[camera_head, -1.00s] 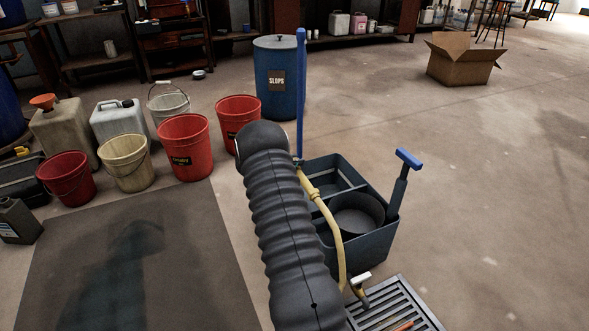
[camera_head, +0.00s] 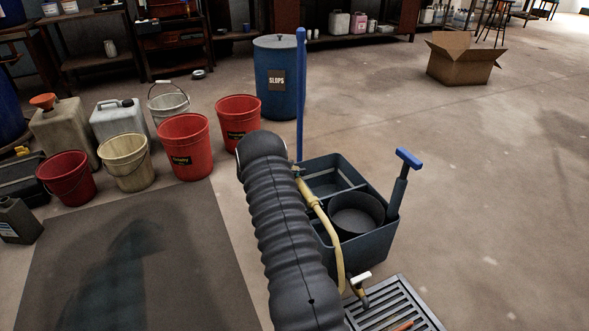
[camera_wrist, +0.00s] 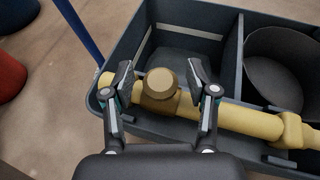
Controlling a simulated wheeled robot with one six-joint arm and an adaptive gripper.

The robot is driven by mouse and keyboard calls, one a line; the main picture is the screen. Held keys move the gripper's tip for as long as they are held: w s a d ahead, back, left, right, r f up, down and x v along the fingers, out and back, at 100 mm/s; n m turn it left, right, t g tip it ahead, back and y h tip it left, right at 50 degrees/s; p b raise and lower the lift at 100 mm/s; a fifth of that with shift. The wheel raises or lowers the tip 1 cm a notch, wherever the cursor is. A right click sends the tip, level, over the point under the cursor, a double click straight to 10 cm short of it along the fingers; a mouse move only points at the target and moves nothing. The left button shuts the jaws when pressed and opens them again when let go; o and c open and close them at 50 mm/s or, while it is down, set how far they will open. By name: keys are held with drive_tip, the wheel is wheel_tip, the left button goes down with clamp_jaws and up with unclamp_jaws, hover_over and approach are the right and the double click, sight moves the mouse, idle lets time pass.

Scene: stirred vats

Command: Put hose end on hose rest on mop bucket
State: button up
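The yellow hose end (camera_wrist: 160,88), with a round brass-coloured fitting, lies along the near rim of the dark blue mop bucket (camera_wrist: 222,45) in the wrist view. The hose also shows in the head view (camera_head: 322,222), running along the bucket's left side down to a tap. My gripper (camera_wrist: 160,76) is open, its fingers on either side of the fitting with gaps to it. In the head view my arm hides the gripper. I cannot pick out the hose rest clearly; whether the hose sits in it or only lies over the rim cannot be told.
A blue pole (camera_head: 301,95) stands at the bucket's far left corner and a blue-handled lever (camera_head: 403,175) at its right. A floor grate (camera_head: 392,308) lies in front. Red buckets (camera_head: 185,147) stand to the left.

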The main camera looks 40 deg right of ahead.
drive_tip(key=w+v, duration=0.1)
drive_tip(key=v, duration=1)
drive_tip(key=s+a+r+m+y, duration=0.3)
drive_tip(key=s+a+r+m, duration=0.25)
drive_tip(key=s+r, duration=0.35)
drive_tip(key=s+a+r+m+y, duration=0.2)
drive_tip(key=s+a+r+m, duration=0.2)
drive_tip(key=s+a+r, duration=0.5)
drive_tip(key=s+a+r+m+t+y, duration=0.2)
drive_tip(key=s+a+r+m+y, duration=0.2)
drive_tip(key=s+a, duration=0.5)
drive_tip(key=s+a+r+m+t+y, duration=0.2)
drive_tip(key=s+a+r+m+y, duration=0.2)
drive_tip(key=s+a, duration=0.5)
drive_tip(key=s+m, duration=0.1)
drive_tip(key=s, duration=0.4)
drive_tip(key=shift+a+t, duration=0.25)
drive_tip(key=shift+t, duration=0.05)
drive_tip(key=shift+m, duration=0.25)
